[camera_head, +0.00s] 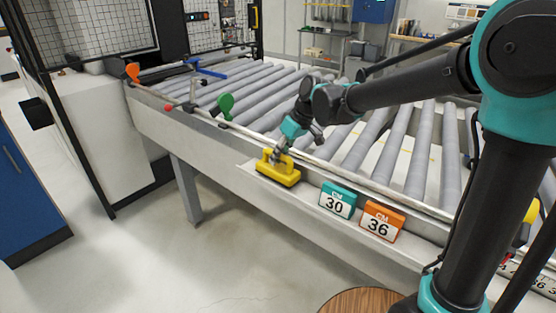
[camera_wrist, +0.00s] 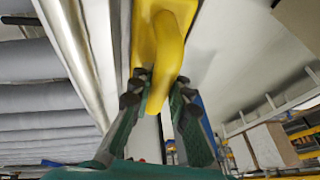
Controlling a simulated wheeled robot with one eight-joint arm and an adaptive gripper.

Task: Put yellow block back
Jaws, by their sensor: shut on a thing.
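The yellow block (camera_head: 279,174) has a raised handle and sits at the left end of the narrow ledge (camera_head: 312,190) on the side of the roller conveyor. My gripper (camera_head: 275,156) reaches down to it from above and is shut on its handle. In the wrist view the yellow block (camera_wrist: 160,40) lies ahead, with its curved handle between the two fingers of my gripper (camera_wrist: 160,85). The block looks level and at the ledge; I cannot tell whether it touches the surface.
To the right on the ledge stand a teal block marked 30 (camera_head: 337,200) and an orange block marked 36 (camera_head: 382,221). The conveyor rollers (camera_head: 240,90) lie behind. A round wooden top (camera_head: 358,302) is at the front.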

